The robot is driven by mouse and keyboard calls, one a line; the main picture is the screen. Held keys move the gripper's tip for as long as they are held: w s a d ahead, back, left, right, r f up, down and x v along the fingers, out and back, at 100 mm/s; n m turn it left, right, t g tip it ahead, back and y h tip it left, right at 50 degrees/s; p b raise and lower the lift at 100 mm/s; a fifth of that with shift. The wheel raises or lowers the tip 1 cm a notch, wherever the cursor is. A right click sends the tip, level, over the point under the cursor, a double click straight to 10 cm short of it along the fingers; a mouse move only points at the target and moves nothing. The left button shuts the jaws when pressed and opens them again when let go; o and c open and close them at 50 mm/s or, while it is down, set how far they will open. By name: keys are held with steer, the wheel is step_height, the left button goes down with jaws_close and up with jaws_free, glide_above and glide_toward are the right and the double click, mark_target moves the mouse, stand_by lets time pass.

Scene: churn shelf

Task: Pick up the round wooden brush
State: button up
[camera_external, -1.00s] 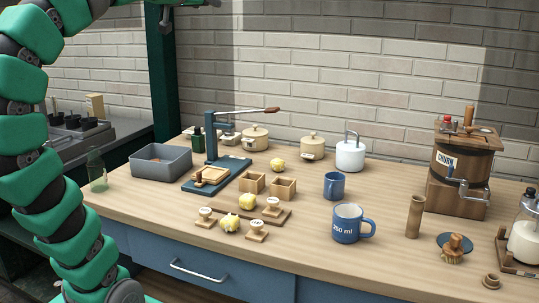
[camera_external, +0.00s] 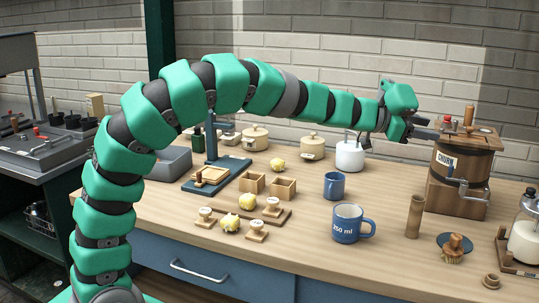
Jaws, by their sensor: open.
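My gripper (camera_external: 431,128) is open and empty. It is in the air in front of the back wall, beside the wooden churn (camera_external: 461,170), above and to the left of the brush and well apart from it. Its fingers point right, towards the churn's top. The gap between the fingers is small in this view.
A wooden cylinder (camera_external: 415,217) stands just left of the brush. A blue 250 ml mug (camera_external: 346,223) is further left. A glass jar in a wooden stand (camera_external: 524,240) is to the right, and a small wooden piece (camera_external: 491,281) lies in front. My arm spans above the counter's back half.

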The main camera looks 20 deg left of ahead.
mark_target(452, 236)
steer(key=s+d+f+m+g, duration=0.3)
steer(key=s+d+f+g, duration=0.4)
steer(key=s+f, duration=0.55)
steer(key=shift+t, duration=0.3)
steer(key=f+b, duration=0.1)
steer(key=f, duration=0.1)
steer(key=d+f+b, duration=0.1)
steer(key=f, duration=0.2)
steer(key=f+b, duration=0.1)
steer(key=f, duration=0.1)
steer(key=shift+w+d+f+b, duration=0.15)
steer(key=shift+w+d+b, duration=0.05)
steer(key=shift+w+b, duration=0.15)
steer(key=b+x, duration=0.1)
steer(key=x, duration=0.3)
steer(key=shift+f, duration=0.1)
steer(key=shift+d, duration=0.45)
steer(key=c, duration=1.1)
